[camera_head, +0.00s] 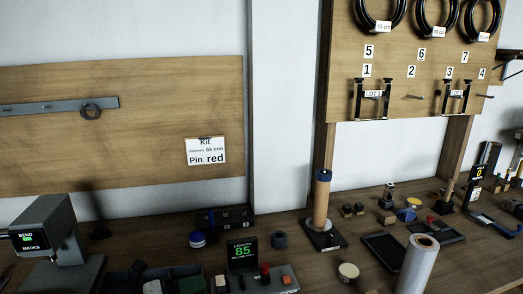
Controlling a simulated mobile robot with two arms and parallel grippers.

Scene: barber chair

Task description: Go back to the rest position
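Neither of my grippers shows in the head view, and I see no part of my arms that I can be sure of. The task names no object. The wooden workbench (325,268) stretches across the lower part of the view, with tools and parts on it.
A bend machine (52,232) stands at left. A display reading 85 (242,252) is at front centre. A wooden post (321,205), a white roll (418,262) and dark trays (384,250) are at right. A pegboard (420,60) with black coils rises behind.

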